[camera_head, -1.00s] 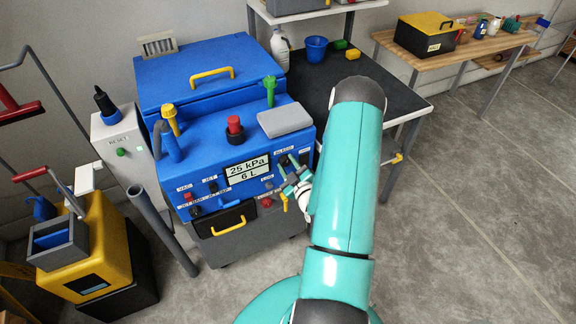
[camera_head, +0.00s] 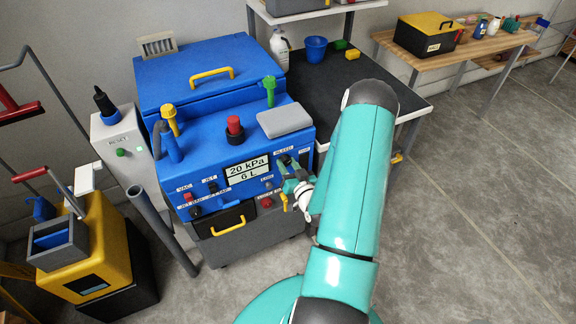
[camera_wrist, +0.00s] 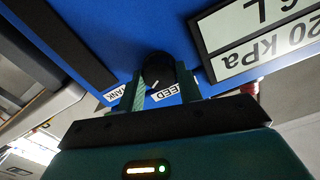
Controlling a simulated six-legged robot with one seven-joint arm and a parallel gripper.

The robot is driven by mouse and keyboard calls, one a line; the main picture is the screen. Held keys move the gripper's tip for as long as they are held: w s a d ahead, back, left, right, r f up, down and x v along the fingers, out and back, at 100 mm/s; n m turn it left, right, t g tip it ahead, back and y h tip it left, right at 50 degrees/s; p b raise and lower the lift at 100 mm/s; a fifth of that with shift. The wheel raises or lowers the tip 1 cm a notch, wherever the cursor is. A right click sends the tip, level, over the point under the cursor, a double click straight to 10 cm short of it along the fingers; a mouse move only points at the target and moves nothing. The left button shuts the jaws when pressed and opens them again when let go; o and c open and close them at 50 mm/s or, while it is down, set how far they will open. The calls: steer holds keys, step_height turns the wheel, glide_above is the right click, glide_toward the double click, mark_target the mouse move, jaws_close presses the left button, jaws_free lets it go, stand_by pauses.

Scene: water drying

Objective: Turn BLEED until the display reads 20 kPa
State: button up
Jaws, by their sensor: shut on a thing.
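The display (camera_head: 247,170) on the blue machine's front reads 20 kPa and 6 L. It also shows upside down in the wrist view (camera_wrist: 258,38). The black BLEED knob (camera_wrist: 157,68) has a white pointer mark, and its label (camera_wrist: 178,90) is partly covered by my gripper. My gripper (camera_wrist: 160,88) has a finger on each side of the knob and is shut on it. In the head view my gripper (camera_head: 290,172) is at the upper right of the panel, where it hides most of the knob.
The TANK label (camera_wrist: 116,93) is beside BLEED. Other knobs and switches, such as the red one (camera_head: 188,197), sit left on the panel. A red button (camera_head: 235,126) and a grey pad (camera_head: 285,120) are on top. The floor at right (camera_head: 450,230) is clear.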

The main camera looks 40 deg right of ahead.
steer(key=shift+s+f+m, duration=0.1)
steer(key=shift+m, duration=1.6)
steer(key=o, duration=1)
steer(key=v, duration=1.3)
steer(key=shift+s+a, duration=0.2)
steer(key=shift+s, duration=0.15)
steer(key=shift+w, duration=0.1)
